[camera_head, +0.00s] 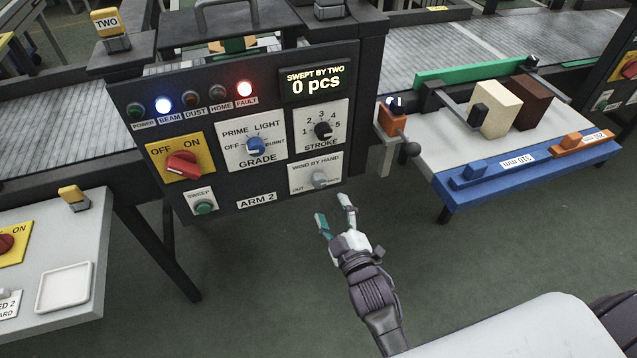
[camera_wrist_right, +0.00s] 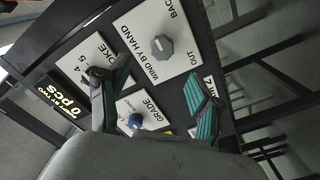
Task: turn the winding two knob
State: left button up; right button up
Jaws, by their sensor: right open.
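The winding knob (camera_head: 320,179) is a small grey faceted knob on the white "WIND BY HAND" plate, at the lower right of the dark ARM 2 panel (camera_head: 254,220). Its plate is marked OUT on one side and BACK on the other. My right gripper (camera_head: 332,207) is open and empty, just below and in front of this plate, apart from the knob. In the right wrist view the grey knob (camera_wrist_right: 161,47) shows clearly beyond the open fingers (camera_wrist_right: 157,75), near the top middle. My left gripper is not in view.
Above the winding plate is the black STROKE knob (camera_head: 323,130). To its left are the blue GRADE knob (camera_head: 254,146), red switch (camera_head: 182,164) and green SWEEP button (camera_head: 204,207). An orange block with a lever (camera_head: 392,120) stands close right of the panel.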

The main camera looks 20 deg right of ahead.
aim_at(319, 184)
jog(key=w, duration=0.7)
jog(key=shift+w+a, duration=0.2)
jog(key=shift+w, duration=0.65)
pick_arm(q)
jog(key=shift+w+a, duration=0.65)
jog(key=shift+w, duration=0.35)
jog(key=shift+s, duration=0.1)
pick_arm(e)
jog(key=shift+c, duration=1)
jog(key=c, duration=0.9)
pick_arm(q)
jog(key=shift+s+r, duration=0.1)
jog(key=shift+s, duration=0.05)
pick_arm(e)
jog(key=shift+c, duration=0.2)
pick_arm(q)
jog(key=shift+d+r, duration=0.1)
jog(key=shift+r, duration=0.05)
pick_arm(e)
jog(key=shift+m, duration=0.4)
